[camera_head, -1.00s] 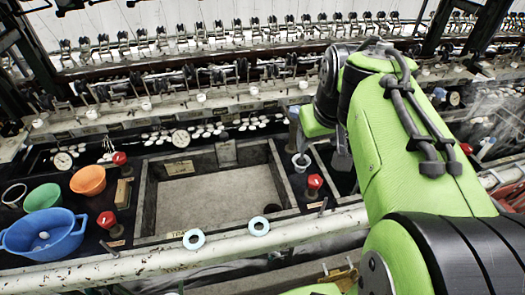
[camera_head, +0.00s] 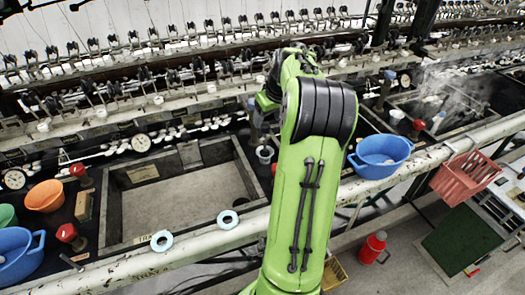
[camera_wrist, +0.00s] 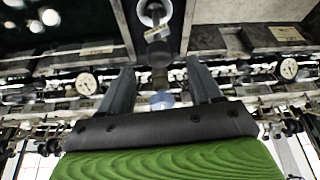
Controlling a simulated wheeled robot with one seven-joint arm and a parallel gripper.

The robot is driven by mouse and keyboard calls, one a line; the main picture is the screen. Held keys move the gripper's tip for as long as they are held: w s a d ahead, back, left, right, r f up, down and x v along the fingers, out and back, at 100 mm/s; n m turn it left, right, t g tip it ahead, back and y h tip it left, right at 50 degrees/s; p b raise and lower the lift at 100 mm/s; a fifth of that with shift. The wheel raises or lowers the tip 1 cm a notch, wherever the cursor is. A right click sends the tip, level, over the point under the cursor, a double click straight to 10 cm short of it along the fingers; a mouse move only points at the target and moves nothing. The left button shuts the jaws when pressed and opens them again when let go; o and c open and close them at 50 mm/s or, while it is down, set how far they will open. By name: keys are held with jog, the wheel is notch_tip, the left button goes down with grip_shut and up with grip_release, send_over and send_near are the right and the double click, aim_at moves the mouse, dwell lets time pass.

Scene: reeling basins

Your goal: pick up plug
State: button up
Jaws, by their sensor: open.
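No thing is clearly recognisable as the plug; a dark upright piece (camera_wrist: 160,54) in the wrist view may be it, but I cannot tell. It lies in line with the gap between my fingers, apparently beyond the tips. My gripper (camera_wrist: 160,68) is open, one finger on each side of the gap, with nothing visibly held. A small pale cup (camera_wrist: 154,12) shows beyond the dark piece. In the head view, a pale cup (camera_head: 265,154) and a grey post (camera_head: 253,116) stand just left of my green arm. The arm hides my gripper there.
A stone basin (camera_head: 236,143) is left of my arm. A pale rail (camera_head: 105,274) with two white rings crosses in front. Red-topped valves (camera_head: 67,233) stand beside the basin. A blue tub (camera_head: 382,152) and red crate (camera_head: 462,178) are at right. Reeling machinery fills the back.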

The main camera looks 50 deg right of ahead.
aim_at(266, 125)
jog(key=b+x, duration=0.1)
jog(key=x, duration=0.6)
jog(key=shift+s+a+b, duration=0.1)
jog(key=shift+s+b, duration=0.1)
jog(key=shift+b, duration=0.15)
